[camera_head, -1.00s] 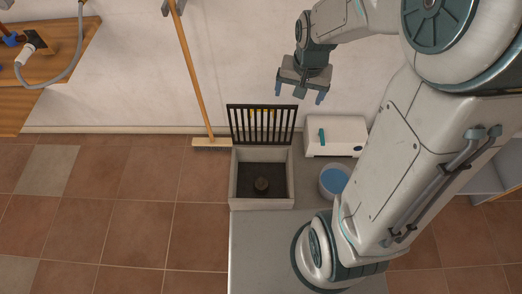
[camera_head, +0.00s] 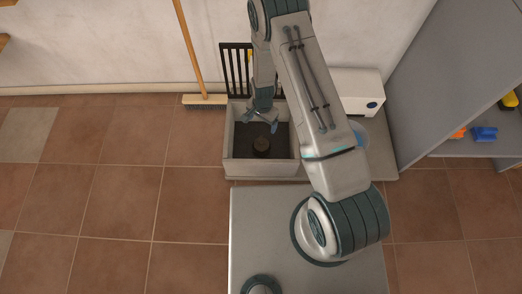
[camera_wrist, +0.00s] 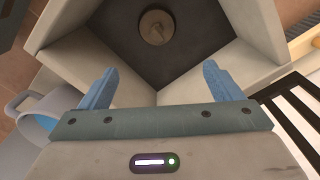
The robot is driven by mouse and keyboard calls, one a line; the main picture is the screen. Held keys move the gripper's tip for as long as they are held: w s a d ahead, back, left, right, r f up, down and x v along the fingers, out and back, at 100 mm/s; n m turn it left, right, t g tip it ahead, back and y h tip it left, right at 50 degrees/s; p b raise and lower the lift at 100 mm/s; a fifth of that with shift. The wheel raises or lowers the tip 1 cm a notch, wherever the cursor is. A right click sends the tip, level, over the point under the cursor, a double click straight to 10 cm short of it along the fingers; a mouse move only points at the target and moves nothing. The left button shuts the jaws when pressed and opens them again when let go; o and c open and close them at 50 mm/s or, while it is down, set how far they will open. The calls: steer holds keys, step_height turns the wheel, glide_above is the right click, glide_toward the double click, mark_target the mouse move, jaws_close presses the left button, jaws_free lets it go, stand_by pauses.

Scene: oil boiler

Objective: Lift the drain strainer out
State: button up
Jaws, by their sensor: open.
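The drain strainer (camera_head: 261,144) is a small round brownish piece on the dark floor of a square, pale-walled pit (camera_head: 262,170). In the wrist view the strainer (camera_wrist: 156,27) shows as a disc with a raised bar or knob, at the top of the picture. My gripper (camera_head: 261,124) is at the pit, just behind the strainer in the head view and apart from it. Its two blue fingers (camera_wrist: 160,88) are spread with nothing between them. How high the fingertips are above the pit floor is hard to tell.
A dark slatted grate (camera_head: 237,68) leans on the wall behind the pit. A broom (camera_head: 204,100) stands to its left. A white box (camera_head: 357,92) and a blue-filled bucket (camera_head: 359,133) are at the right, with a grey shelf (camera_head: 437,75) beyond. Tiled floor at left is clear.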

mark_target(262, 142)
steer(key=f+b, duration=0.1)
steer(key=f, duration=0.2)
steer(key=f+b, duration=0.1)
steer(key=f, duration=0.3)
steer(key=f+b, duration=0.1)
steer(key=f, duration=0.2)
steer(key=shift+s+f, duration=0.2)
steer(key=shift+s, duration=0.05)
steer(key=f+b, duration=0.2)
steer(key=f, duration=0.1)
steer(key=f+b, duration=0.1)
steer(key=f, duration=0.1)
steer(key=shift+s+a+f, duration=0.1)
steer(key=shift+s+f, duration=0.05)
steer(key=shift+s, duration=0.15)
steer(key=c, duration=1.2)
